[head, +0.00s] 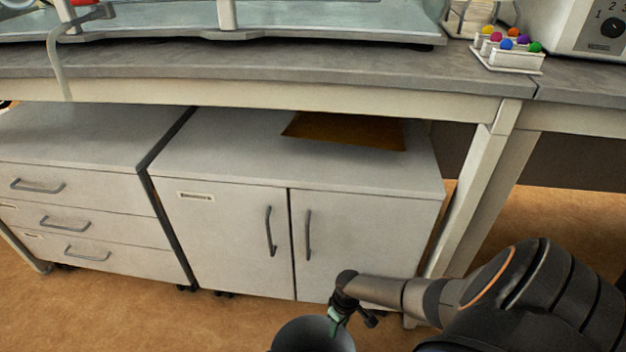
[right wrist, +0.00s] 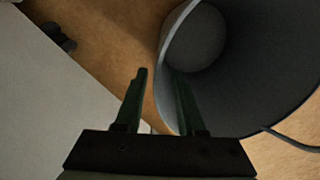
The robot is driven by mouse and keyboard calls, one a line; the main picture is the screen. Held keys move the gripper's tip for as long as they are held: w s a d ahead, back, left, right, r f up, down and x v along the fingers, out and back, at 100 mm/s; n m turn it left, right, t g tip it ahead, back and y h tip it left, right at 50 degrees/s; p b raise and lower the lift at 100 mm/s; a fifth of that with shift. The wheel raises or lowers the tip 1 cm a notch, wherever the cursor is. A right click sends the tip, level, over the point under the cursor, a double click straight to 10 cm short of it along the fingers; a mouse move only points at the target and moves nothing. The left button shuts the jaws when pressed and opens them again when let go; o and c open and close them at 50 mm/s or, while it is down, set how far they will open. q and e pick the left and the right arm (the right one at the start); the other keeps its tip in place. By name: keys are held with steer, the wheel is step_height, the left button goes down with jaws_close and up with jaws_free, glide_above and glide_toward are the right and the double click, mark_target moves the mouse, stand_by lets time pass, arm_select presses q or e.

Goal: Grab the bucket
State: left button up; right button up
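The bucket (head: 305,338) is a dark grey, round, open-topped container at the bottom edge of the head view, mostly cut off. In the right wrist view the bucket (right wrist: 225,45) shows its open mouth and hollow inside. My right gripper (head: 335,322) points down at the bucket's rim. In the right wrist view my right gripper (right wrist: 160,72) is open, with one finger outside the bucket and the other over its inside. The rim runs between the fingers, with a gap at the outer finger. My left gripper is not in view.
A white two-door cabinet (head: 225,235) stands close behind the bucket, with a brown envelope (head: 345,130) on top. A drawer unit (head: 80,200) stands to its left. A table leg (head: 470,200) rises at the right. The brown floor (head: 110,310) is open in front.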

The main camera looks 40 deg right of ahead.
mark_target(338, 338)
steer(key=f+b, duration=0.2)
steer(key=f, duration=0.1)
steer(key=f+b, duration=0.1)
steer(key=shift+s+a+f+b, duration=0.15)
steer(key=shift+s+f+b, duration=0.15)
steer(key=shift+s+f, duration=0.05)
steer(key=shift+a+f, duration=0.1)
steer(key=shift+f, duration=0.2)
steer(key=shift+r, duration=0.1)
jaws_close()
stand_by(0.9)
